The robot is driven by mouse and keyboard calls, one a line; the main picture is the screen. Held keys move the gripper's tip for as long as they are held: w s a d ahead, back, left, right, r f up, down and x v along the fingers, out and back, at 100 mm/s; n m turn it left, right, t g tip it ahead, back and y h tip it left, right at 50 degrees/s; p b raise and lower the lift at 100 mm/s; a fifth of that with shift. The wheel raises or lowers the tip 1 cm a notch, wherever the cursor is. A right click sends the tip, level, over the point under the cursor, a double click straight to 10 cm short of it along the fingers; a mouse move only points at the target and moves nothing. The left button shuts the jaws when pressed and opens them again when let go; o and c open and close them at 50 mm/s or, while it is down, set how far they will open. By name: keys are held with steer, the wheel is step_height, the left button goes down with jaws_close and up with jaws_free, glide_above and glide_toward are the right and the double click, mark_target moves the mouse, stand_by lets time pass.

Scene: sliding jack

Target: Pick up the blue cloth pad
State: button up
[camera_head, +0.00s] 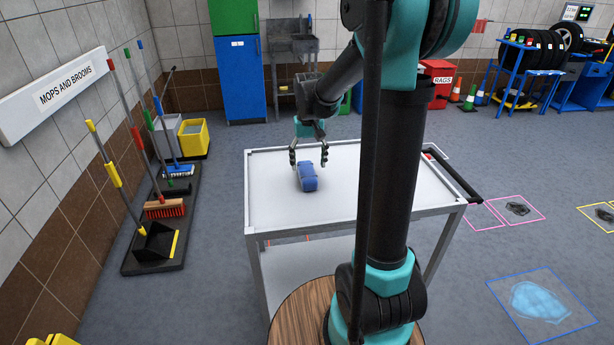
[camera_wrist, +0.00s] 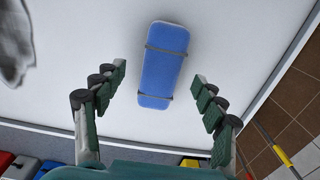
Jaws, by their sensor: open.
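The blue cloth pad (camera_head: 307,177) lies on the white top of a cart (camera_head: 270,205), left of my arm's column in the head view. In the wrist view the pad (camera_wrist: 163,66) is a blue block with two dark bands across it, upper middle of the picture. My gripper (camera_head: 308,163) is over the cart top at the pad's far end. Its fingers (camera_wrist: 160,88) are spread wide with a gap on each side of the pad. They hold nothing. I cannot tell the exact height of the fingertips above the cart.
The cart top around the pad is mostly bare. A black handle (camera_head: 453,178) is at the cart's right end. Mops and brooms (camera_head: 158,205) stand by the left wall, with a yellow bucket (camera_head: 194,138) behind. A blue-outlined floor patch (camera_head: 541,303) lies at the lower right.

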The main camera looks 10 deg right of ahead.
mark_target(307, 170)
steer(key=f, duration=0.2)
steer(key=w+f, duration=0.1)
steer(key=f, duration=0.1)
steer(key=shift+a, duration=0.15)
steer(key=shift+f, duration=0.6)
steer(key=shift+c, duration=0.4)
steer(key=c, duration=1.3)
step_height(307, 170, up, 20)
steer(key=shift+r, duration=0.1)
